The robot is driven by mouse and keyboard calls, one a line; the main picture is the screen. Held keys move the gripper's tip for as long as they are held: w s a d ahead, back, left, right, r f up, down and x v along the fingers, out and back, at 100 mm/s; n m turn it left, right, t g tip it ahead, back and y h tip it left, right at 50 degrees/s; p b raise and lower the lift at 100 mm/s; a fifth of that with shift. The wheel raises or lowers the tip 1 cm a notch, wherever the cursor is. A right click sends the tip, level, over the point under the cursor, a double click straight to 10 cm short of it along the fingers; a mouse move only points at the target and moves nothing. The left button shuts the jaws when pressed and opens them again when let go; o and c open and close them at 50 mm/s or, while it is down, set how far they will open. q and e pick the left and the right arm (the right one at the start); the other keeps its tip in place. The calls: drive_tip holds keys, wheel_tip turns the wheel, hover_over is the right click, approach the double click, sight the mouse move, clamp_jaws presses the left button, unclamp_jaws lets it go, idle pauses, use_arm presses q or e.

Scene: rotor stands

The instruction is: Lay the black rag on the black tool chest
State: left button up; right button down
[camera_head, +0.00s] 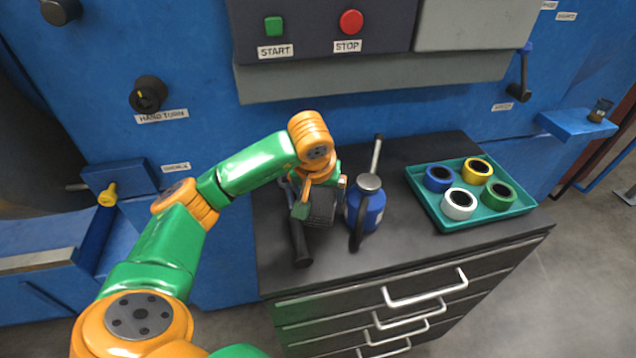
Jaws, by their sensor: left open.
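The black tool chest (420,243) stands against the blue machine, with a dark flat top and drawers with pale handles at its front. My left gripper (320,196) is open, pointing down over the left part of the chest top. A dark, ribbed-looking thing (322,208) sits at its fingers, partly hidden by them. It may be the black rag, but I cannot tell for sure, nor whether it touches the chest top. My right gripper is out of view.
A blue oil can (368,207) stands close to the right of my left gripper. A black handle (300,244) lies just in front of it. A teal tray (492,213) with coloured tape rolls is on the right. The front middle of the chest top is clear.

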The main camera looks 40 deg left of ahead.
use_arm(q)
drive_tip(key=p+v, duration=0.1)
drive_tip(key=v, duration=0.8)
drive_tip(key=shift+f, duration=0.1)
